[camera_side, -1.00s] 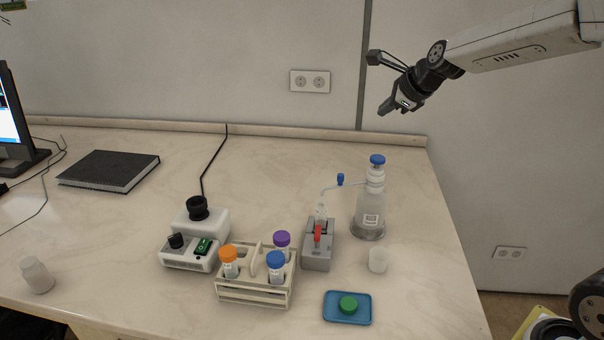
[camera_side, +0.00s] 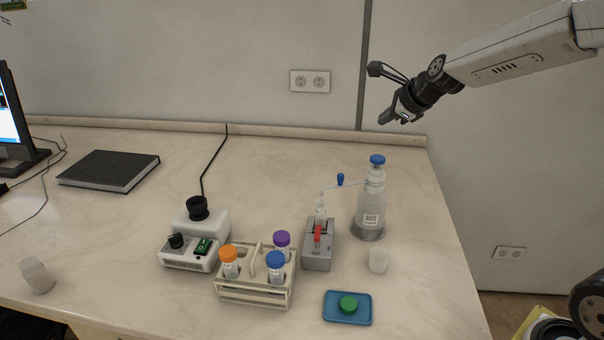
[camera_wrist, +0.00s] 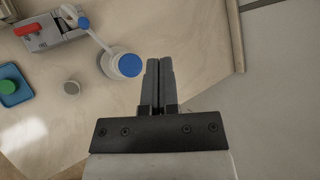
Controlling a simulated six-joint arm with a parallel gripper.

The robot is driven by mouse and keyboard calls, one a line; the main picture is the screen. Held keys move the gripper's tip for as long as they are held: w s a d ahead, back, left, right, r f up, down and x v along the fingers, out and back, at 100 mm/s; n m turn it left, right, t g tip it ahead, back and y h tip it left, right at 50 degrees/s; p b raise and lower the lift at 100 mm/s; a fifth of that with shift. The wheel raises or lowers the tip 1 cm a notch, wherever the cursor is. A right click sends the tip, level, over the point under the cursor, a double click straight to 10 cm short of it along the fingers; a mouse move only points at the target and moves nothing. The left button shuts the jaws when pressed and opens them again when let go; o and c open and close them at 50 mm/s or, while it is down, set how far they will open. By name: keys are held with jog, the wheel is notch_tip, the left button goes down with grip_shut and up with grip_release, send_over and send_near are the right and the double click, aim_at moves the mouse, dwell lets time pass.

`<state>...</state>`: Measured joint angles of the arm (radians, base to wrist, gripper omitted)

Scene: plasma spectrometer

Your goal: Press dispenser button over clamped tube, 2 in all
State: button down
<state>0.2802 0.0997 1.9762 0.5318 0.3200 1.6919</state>
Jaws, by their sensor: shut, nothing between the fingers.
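The dispenser bottle (camera_side: 370,210) stands at the right of the table with a blue button (camera_side: 377,160) on top. The button also shows in the wrist view (camera_wrist: 130,65), left of my fingertips. A thin spout with a small blue piece (camera_side: 340,180) reaches left from the bottle, above the clear tube (camera_side: 321,209). The tube stands upright in the grey clamp (camera_side: 317,257), which has a red lever (camera_side: 317,234). My gripper (camera_side: 384,119) is shut and empty, in the air above and behind the bottle, apart from the button.
A rack (camera_side: 255,292) holds orange-, purple- and blue-capped tubes. A white device (camera_side: 205,225) stands behind it. A blue tray (camera_side: 347,317) with a green cap (camera_side: 348,304) and a small white cup (camera_side: 378,260) lie near the front right. The wall is behind.

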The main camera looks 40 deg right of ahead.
aim_at(376, 156)
jog(key=shift+f, duration=3.3)
jog(key=shift+f, duration=1.35)
dwell(1.3)
jog(key=shift+r, duration=1.3)
jog(key=shift+r, duration=0.1)
jog(key=shift+r, duration=2.4)
